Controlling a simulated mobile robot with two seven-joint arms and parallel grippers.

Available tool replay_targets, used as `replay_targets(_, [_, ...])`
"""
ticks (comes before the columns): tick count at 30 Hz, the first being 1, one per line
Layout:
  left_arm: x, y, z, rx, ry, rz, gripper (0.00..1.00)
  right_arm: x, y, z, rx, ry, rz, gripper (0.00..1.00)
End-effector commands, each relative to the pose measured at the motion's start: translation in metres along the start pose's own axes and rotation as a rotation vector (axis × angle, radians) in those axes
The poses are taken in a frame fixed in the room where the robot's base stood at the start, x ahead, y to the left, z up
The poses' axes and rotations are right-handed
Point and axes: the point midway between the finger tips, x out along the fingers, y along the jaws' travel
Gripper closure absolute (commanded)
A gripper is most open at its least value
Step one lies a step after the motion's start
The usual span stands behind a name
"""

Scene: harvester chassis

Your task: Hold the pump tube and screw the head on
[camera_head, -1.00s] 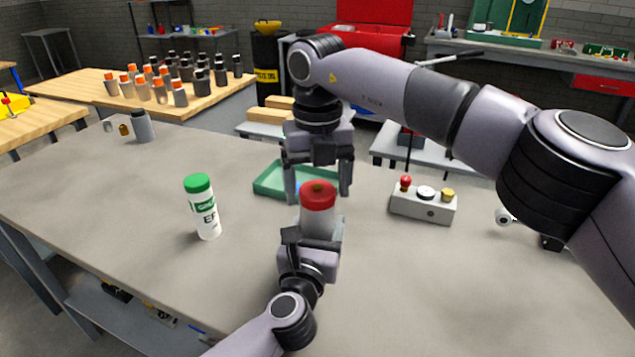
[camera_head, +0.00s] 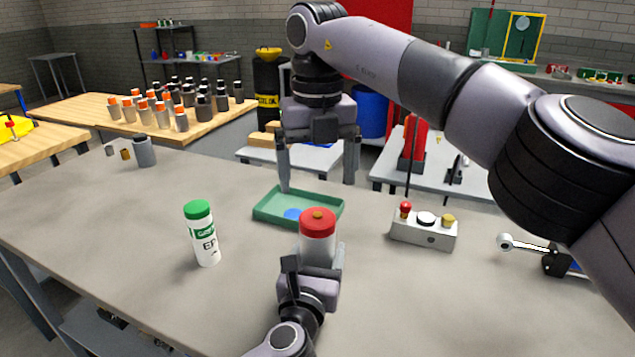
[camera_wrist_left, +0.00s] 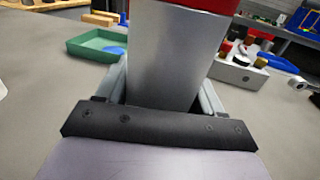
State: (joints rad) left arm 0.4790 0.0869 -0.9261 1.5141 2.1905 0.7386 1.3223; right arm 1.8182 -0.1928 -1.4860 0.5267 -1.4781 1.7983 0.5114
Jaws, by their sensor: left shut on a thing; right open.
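The pump tube (camera_head: 318,249) is a grey cylinder standing upright. My left gripper (camera_head: 312,262) is shut around the tube's lower part. In the left wrist view the tube's metal body (camera_wrist_left: 172,58) rises between the fingers, with the red edge at the top of the picture. My right gripper (camera_head: 318,182) is open and empty, fingers pointing down, above and behind the red head, over the green tray.
The green tray (camera_head: 262,212) holds a blue disc (camera_head: 293,214). A white bottle with green cap (camera_head: 203,236) stands left. A control box (camera_head: 424,231) with a red button and knobs sits right. A grey cylinder (camera_head: 144,152) stands at the far left. The table between is clear.

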Motion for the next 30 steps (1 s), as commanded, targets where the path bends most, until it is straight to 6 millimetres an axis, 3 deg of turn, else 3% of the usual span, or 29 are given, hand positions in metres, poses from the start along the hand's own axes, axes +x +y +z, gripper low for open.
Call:
replay_targets(7, [0.000,0.000,0.000,0.000,0.001,0.000,1.00,-0.001,0.000,0.000,-0.001,0.000,0.000,0.08])
replay_targets(8, [0.000,0.000,0.000,0.000,0.001,0.000,0.23,-0.001,0.000,0.000,-0.001,0.000,0.000,0.08])
replay_targets(10, [0.000,0.000,0.000,0.000,0.000,0.000,0.03,0.000,0.000,0.000,-0.001,0.000,0.000,0.08])
replay_targets(20, [-0.002,0.000,0.000,0.000,0.001,0.000,0.03,0.000,0.000,0.000,-0.001,0.000,0.000,0.08])
replay_targets(30, [-0.041,0.000,-0.001,-0.002,0.002,-0.001,0.03,-0.002,0.000,0.000,0.000,0.000,0.000,0.08])
